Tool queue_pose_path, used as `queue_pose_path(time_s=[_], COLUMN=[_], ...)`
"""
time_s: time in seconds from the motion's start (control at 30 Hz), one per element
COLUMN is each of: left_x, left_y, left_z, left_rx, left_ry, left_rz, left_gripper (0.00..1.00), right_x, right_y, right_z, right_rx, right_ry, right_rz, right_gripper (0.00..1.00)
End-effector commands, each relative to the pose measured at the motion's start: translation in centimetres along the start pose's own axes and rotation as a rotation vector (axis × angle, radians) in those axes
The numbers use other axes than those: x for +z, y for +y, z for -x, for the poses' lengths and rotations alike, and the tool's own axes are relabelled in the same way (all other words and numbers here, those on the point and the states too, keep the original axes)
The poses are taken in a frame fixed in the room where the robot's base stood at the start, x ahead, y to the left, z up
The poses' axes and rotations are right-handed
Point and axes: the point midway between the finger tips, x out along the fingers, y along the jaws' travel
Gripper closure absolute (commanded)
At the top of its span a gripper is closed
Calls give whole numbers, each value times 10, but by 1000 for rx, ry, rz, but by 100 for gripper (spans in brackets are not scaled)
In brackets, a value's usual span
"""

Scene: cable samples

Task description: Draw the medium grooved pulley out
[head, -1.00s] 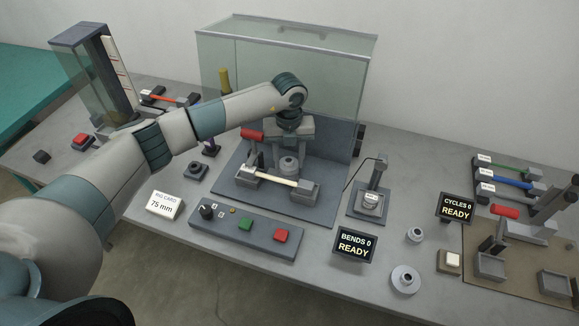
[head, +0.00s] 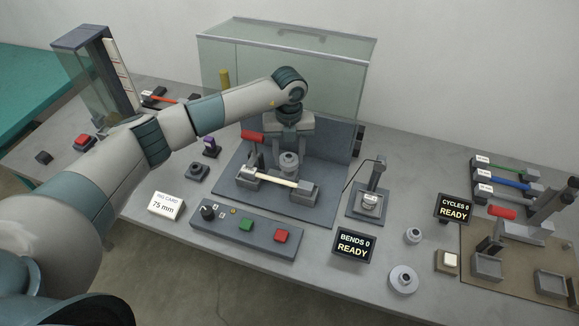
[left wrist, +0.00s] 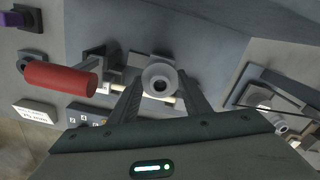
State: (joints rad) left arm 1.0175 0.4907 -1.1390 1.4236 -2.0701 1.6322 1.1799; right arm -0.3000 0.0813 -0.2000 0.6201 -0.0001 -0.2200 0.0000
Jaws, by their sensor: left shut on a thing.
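The medium grooved pulley (head: 289,160) is a pale grey ring-shaped wheel above the middle of the bending fixture (head: 228,185). My left gripper (head: 289,151) reaches down from above and is shut on it. In the left wrist view the pulley (left wrist: 159,80) sits between the two finger ends, with its dark centre hole facing the camera. A pale cable sample (head: 268,177) lies across two grey clamp blocks in front of the pulley. Whether the pulley is fully clear of its post is hidden. My right gripper is not in view.
A red lever handle (head: 252,135) stands close left of the gripper; it is large in the left wrist view (left wrist: 62,79). A glass guard (head: 330,75) rises behind. A small pulley (head: 413,236) and a large pulley (head: 403,279) lie on the bench at front right.

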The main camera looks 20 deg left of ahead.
Motion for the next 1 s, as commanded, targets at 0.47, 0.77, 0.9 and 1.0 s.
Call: queue_pose_path(time_s=[0.47,0.77,0.9,1.0], left_x=[0,0,0,0], left_y=[0,0,0,0], left_z=[22,34,37,37], left_rx=[0,0,-1,0], left_ry=[0,0,0,0], left_rz=[0,0,0,0], left_gripper=[83,83,83,83], right_x=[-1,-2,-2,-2], right_y=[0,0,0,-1], right_z=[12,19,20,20], right_rx=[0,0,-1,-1], right_ry=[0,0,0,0], right_rz=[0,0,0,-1], right_gripper=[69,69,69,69])
